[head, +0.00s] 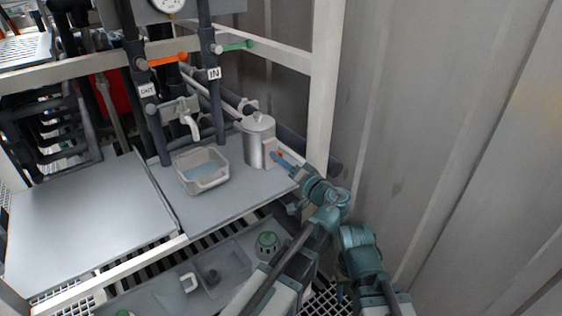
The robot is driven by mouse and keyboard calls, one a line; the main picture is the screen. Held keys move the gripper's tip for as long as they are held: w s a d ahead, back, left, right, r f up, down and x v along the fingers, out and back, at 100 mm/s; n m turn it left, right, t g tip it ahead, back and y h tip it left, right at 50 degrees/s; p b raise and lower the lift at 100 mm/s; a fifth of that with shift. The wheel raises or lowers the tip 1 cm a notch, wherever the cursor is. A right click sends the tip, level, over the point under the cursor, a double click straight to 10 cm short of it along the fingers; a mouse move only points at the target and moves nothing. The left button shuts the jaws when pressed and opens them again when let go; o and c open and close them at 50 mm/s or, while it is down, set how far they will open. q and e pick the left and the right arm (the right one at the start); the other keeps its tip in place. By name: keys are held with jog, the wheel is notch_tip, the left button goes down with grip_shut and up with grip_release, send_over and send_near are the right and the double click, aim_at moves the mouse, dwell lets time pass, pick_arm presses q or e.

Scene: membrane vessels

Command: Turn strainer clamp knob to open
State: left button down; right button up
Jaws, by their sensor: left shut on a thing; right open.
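A silver lidded canister (256,142) stands upright at the right rear of the grey tabletop, with a pale block-like handle on its right side. My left gripper (281,156) reaches in from the lower right, and its orange and blue fingertips are shut at this handle. The fingers partly cover the contact. A dark pipe with a pale round fitting (248,107) runs behind the canister. I cannot tell which part is the strainer clamp knob, or whether it is turned. My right arm (361,252) shows at lower right, but I cannot make out its gripper.
A pale basin (202,170) of bluish liquid sits under a tap (190,125). A white post (322,85) and grey wall bound the right. The left tabletop (85,215) is clear.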

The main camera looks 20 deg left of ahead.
pick_arm(q)
jog(key=shift+f+n, duration=0.1)
jog(key=shift+n, duration=0.2)
dwell(0.4)
jog(key=shift+c, duration=2.2)
grip_release()
jog(key=shift+s, duration=0.1)
pick_arm(e)
jog(key=shift+d, duration=0.1)
